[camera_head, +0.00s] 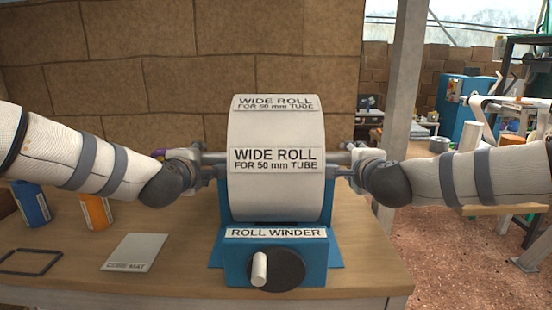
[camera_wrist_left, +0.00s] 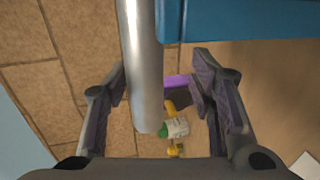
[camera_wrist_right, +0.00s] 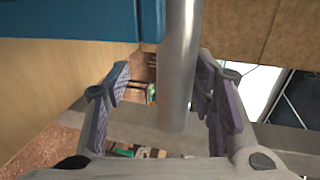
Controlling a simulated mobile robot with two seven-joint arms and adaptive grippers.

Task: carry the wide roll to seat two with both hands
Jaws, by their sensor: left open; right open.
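The wide roll (camera_head: 277,190) is a large white cylinder with labels, on the blue roll winder (camera_head: 236,252) on the table. A grey metal bar sticks out on both sides of it. My left gripper (camera_head: 198,159) is at the bar's left end. In the left wrist view the open fingers (camera_wrist_left: 160,78) stand on either side of the bar (camera_wrist_left: 143,60). My right gripper (camera_head: 346,163) is at the right end. In the right wrist view its open fingers (camera_wrist_right: 165,80) also flank the bar (camera_wrist_right: 180,60). Seat two cannot be identified.
A labelled core mat (camera_head: 137,250) and a dark frame (camera_head: 30,262) lie in front. The winder's crank (camera_head: 260,268) faces me. A post (camera_head: 404,85) rises behind my right arm.

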